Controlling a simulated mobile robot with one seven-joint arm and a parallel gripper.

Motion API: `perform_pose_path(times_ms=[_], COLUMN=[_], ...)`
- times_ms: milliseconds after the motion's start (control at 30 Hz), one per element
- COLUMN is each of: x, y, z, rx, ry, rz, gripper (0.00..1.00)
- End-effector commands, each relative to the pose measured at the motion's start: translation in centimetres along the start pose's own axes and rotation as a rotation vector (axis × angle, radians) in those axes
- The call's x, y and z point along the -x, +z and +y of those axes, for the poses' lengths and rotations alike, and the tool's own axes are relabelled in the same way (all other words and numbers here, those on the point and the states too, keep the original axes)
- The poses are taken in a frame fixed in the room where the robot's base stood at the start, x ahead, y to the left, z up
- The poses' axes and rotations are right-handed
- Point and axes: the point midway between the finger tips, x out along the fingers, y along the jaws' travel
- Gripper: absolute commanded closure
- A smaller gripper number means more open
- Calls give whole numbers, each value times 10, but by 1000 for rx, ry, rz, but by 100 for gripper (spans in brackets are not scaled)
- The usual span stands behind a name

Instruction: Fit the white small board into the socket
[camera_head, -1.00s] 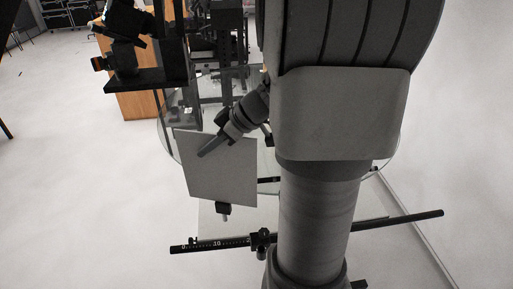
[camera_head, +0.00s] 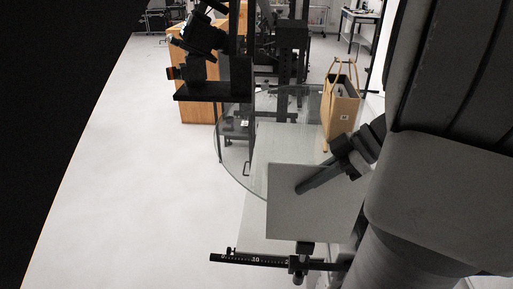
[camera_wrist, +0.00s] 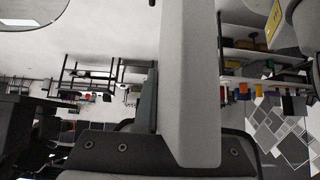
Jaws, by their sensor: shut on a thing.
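The white small board (camera_head: 308,222) is a pale, roughly square sheet held upright in the head view. My gripper (camera_head: 318,180) comes in from the upper right, and its dark finger lies across the board's upper part. It is shut on the board. In the wrist view a pale grey strip (camera_wrist: 190,80) rises between the jaws, probably the board near edge-on, beside a dark finger (camera_wrist: 147,105). A small black holder (camera_head: 305,248), possibly the socket, shows just under the board's lower edge. I cannot tell whether they touch.
A black scale rail (camera_head: 250,259) runs below the board. A round glass table (camera_head: 232,165) stands behind with a paper bag (camera_head: 341,108) at its right. A black camera mount (camera_head: 210,92) hangs at the upper left. The left floor is open.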

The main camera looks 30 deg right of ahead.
Motion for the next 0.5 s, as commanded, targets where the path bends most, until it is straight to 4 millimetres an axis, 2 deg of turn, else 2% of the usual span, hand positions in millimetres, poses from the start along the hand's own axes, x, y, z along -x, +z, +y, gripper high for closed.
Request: perform_pose_path(times_ms=[500], x=[-28], y=[29], z=[0], rx=[0], ry=[1], rz=[-1], gripper=[100])
